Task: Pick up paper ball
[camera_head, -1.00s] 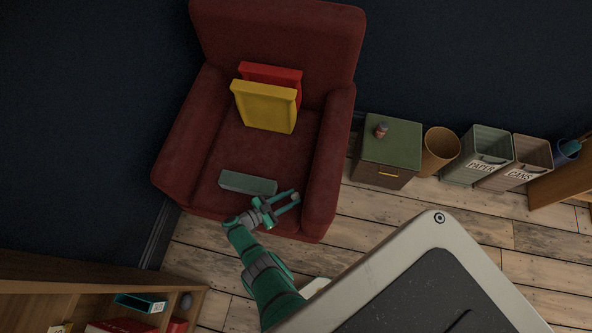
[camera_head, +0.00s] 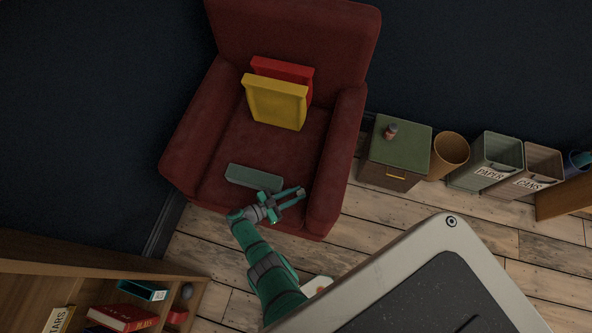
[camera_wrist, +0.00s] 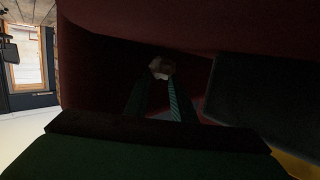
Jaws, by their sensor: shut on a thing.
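The paper ball shows in the wrist view as a small pale, crumpled lump (camera_wrist: 161,68) between the fingertips of my gripper (camera_wrist: 161,80). In the head view, my gripper (camera_head: 299,192) is over the front of the red armchair's seat (camera_head: 225,190), its fingers pointing right. It is shut on the paper ball, which is too small and dark there to make out clearly. The wrist view is dark, so I cannot tell whether the ball still touches the seat.
A grey-green box (camera_head: 254,178) lies on the seat beside my gripper. Yellow (camera_head: 275,103) and red (camera_head: 283,68) cushions lean at the back. A green-topped cabinet (camera_head: 402,140), a round bin (camera_head: 449,152), PAPER (camera_head: 497,155) and CANS (camera_head: 535,165) bins stand right. A bookshelf (camera_head: 90,262) is lower left.

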